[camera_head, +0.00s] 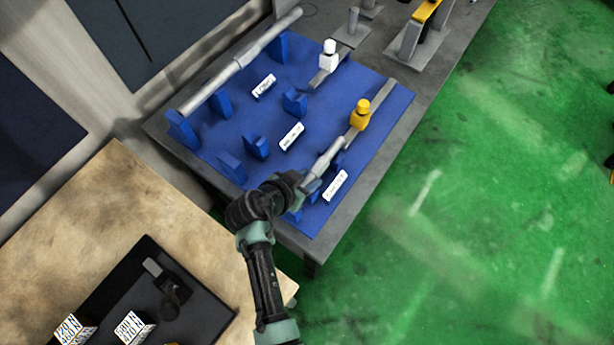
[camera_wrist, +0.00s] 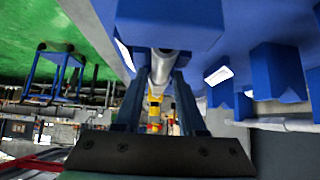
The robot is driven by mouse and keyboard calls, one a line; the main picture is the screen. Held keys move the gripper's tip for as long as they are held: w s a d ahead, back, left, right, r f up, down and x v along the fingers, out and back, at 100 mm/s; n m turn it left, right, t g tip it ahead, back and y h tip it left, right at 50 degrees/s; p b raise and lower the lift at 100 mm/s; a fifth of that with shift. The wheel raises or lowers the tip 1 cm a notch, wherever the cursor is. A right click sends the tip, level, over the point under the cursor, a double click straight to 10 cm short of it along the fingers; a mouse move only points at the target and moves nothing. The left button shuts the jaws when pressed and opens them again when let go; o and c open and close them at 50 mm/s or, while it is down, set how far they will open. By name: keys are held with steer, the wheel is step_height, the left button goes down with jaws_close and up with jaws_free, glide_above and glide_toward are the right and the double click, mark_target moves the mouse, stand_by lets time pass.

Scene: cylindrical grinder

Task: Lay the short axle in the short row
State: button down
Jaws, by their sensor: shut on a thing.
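The short axle (camera_head: 325,160) is a grey stepped bar over the right row of the blue board (camera_head: 215,135), beside that row's white label (camera_head: 335,185). My gripper (camera_head: 306,186) is shut on the axle at its near end. In the wrist view the axle (camera_wrist: 162,66) runs lengthwise between the two fingers (camera_wrist: 158,100). A blue support block (camera_wrist: 170,22) is close above it in that picture. My wrist hides part of the right row's supports in the head view. I cannot tell whether the axle touches them.
A long grey axle (camera_head: 238,64) lies across the left row's supports. The middle row's supports (camera_head: 256,147) are bare. A wooden table (camera_head: 120,195) is at left.

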steer(key=shift+w+f, duration=0.1)
steer(key=shift+f, duration=0.1)
steer(key=c, duration=0.5)
jaws_free()
steer(key=shift+f, duration=0.1)
steer(key=shift+r+p, duration=0.45)
steer(key=shift+r, duration=0.2)
steer(key=b+v, duration=0.1)
steer(key=v, duration=1.1)
